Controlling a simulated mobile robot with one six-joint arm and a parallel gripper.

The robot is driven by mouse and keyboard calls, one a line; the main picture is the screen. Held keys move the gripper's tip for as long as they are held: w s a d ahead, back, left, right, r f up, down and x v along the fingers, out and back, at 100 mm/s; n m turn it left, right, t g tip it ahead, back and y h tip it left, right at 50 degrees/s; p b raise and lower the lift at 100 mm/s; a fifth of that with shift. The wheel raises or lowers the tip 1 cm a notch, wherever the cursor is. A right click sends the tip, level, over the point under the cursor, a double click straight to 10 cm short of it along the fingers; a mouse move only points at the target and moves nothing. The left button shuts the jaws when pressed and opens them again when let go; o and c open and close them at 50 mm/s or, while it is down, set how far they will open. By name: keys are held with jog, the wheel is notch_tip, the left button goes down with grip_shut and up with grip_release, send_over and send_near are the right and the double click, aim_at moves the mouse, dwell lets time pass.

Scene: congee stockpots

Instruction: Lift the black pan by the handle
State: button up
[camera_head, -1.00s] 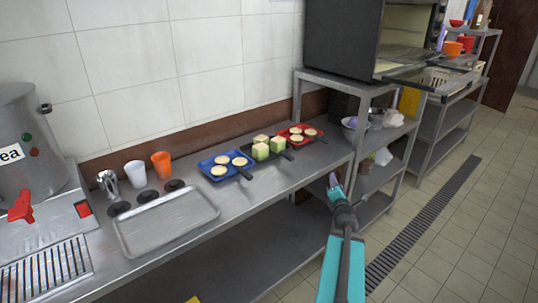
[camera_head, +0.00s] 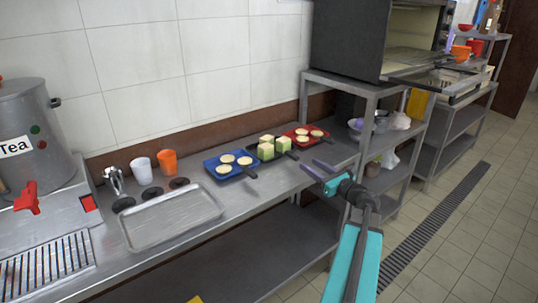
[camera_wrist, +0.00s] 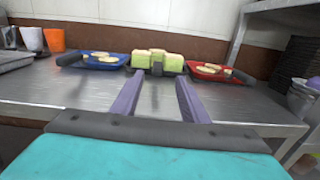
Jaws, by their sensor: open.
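The black pan (camera_head: 282,158) sits on the steel counter between a blue pan and a red pan, holding several pale green cubes (camera_head: 266,148). Its dark handle (camera_head: 292,155) points toward the counter's front edge. In the wrist view the cubes (camera_wrist: 158,61) and the black pan (camera_wrist: 173,71) are straight ahead, beyond the fingertips. My gripper (camera_head: 317,168) is open and empty, its two purple fingers spread over the front part of the counter, short of the handle. In the wrist view the gripper (camera_wrist: 160,78) points at the black pan, with a gap between the fingers.
The blue pan (camera_head: 213,170) with pale round pieces is on the left, and the red pan (camera_head: 300,143) is close on the right. A steel tray (camera_head: 165,227), an orange cup (camera_head: 167,162) and a white cup (camera_head: 141,170) are further left. A shelf rack (camera_head: 363,96) stands to the right.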

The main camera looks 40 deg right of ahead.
jog(key=shift+a+n, duration=0.25)
jog(key=shift+n, duration=0.05)
jog(key=shift+d, duration=0.1)
jog(key=shift+w, duration=0.1)
jog(key=shift+w, duration=0.2)
jog(key=p, duration=0.1)
send_near(286, 151)
jog(key=shift+w+d, duration=0.2)
jog(key=shift+w, duration=0.85)
jog(key=shift+w+d, duration=0.2)
jog(key=shift+w, duration=0.85)
jog(key=shift+w+d+p, duration=0.2)
jog(key=shift+w+p, duration=0.75)
jog(key=shift+w, duration=1.6)
